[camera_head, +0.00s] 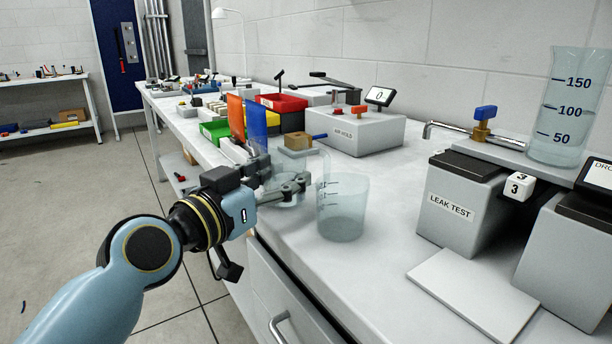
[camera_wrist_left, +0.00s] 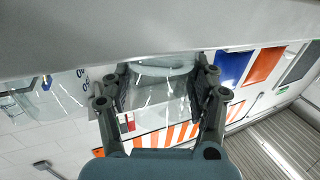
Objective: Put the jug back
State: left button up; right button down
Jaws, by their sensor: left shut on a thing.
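My left gripper (camera_head: 290,188) reaches over the front edge of the bench from the left. Its fingers are shut on a clear, see-through jug (camera_head: 310,163), whose outline is faint and partly hidden by the gripper. In the left wrist view the jug (camera_wrist_left: 160,88) shows between the two fingers (camera_wrist_left: 160,98), with the bench surface close by. I cannot tell whether the jug touches the bench. A second clear vessel with dark marks, a beaker (camera_head: 342,210), stands upright just right of the gripper. My right gripper is not in view.
A tall measuring vessel (camera_head: 570,105) marked 50, 100 and 150 stands at the right, by a tap (camera_head: 482,122). The leak test box (camera_head: 460,205) and a pale flat plate (camera_head: 473,292) are at right. Coloured bins (camera_head: 282,103) and an air hold box (camera_head: 355,132) stand behind.

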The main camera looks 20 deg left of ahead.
pick_arm(q)
jog(key=shift+w+d, duration=0.4)
jog(key=shift+w, duration=0.1)
jog(key=w+d, duration=0.2)
jog(key=w, duration=0.1)
jog(key=shift+d+f, duration=0.1)
jog(key=shift+d, duration=0.05)
jog(key=shift+s, duration=0.1)
jog(key=shift+f+b, duration=0.2)
jog(key=shift+b, duration=0.1)
jog(key=o, duration=1.1)
jog(key=shift+r, duration=0.15)
